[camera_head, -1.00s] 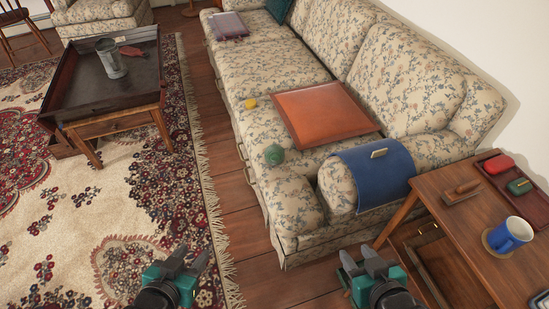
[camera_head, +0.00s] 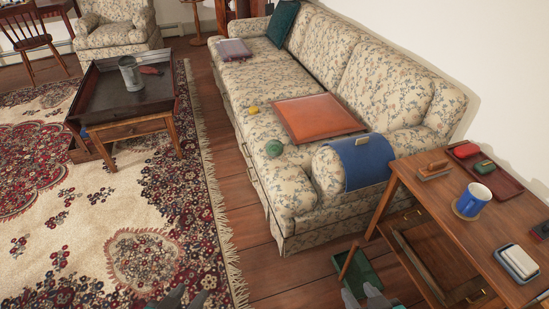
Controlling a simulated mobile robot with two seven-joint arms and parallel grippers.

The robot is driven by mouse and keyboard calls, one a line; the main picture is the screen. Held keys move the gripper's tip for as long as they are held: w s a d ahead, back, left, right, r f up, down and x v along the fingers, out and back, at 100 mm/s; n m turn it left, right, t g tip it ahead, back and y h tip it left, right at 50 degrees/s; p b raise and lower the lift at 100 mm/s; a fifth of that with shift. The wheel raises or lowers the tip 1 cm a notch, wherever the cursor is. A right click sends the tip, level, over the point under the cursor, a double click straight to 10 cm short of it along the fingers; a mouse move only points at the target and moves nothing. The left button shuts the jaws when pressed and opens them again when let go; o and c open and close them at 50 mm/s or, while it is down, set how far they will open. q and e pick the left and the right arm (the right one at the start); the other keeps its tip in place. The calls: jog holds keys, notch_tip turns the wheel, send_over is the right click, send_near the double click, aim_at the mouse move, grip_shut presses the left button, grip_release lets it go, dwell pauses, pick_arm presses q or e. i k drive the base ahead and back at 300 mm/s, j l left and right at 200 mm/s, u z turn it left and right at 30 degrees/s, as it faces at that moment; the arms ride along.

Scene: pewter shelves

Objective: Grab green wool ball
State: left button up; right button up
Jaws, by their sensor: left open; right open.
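The green wool ball (camera_head: 274,148) rests on the front part of the floral sofa seat, near the sofa's near armrest. A small yellow ball (camera_head: 253,110) lies behind it on the same seat. My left gripper (camera_head: 186,297) shows only its fingertips at the bottom edge, over the rug, open and empty. My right gripper (camera_head: 362,293) shows at the bottom edge over the wooden floor, open, with its fingers apart. Both grippers are well short of the sofa and far from the green ball.
A brown-orange board (camera_head: 318,118) lies on the sofa (camera_head: 262,75) beside the ball. A blue cloth (camera_head: 362,162) drapes the armrest. A wooden side table (camera_head: 440,195) with a blue mug (camera_head: 473,199) stands right. A green dustpan (camera_head: 358,272) lies on the floor. The rug (camera_head: 90,215) is clear ahead.

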aim_at(273, 148)
jog(key=k+z, duration=0.2)
jog(key=z, duration=0.3)
jog(key=k+l+z, duration=0.1)
jog(key=z, duration=0.35)
jog(key=i+j+z, duration=0.15)
jog(key=j, duration=0.2)
jog(key=i+j+z, duration=0.15)
jog(key=j, duration=0.15)
jog(key=i+j, duration=0.15)
jog(key=j, duration=0.3)
jog(key=i+j, duration=0.2)
jog(key=j, duration=0.2)
jog(key=i+j, duration=0.15)
jog(key=j, duration=0.3)
jog(key=i+j, duration=0.2)
jog(key=j, duration=0.25)
jog(key=i+j, duration=0.15)
jog(key=j, duration=0.3)
jog(key=i+j, duration=0.15)
jog(key=j, duration=0.25)
jog(key=i+j, duration=0.2)
jog(key=j, duration=0.25)
jog(key=i+j, duration=0.15)
jog(key=j, duration=0.3)
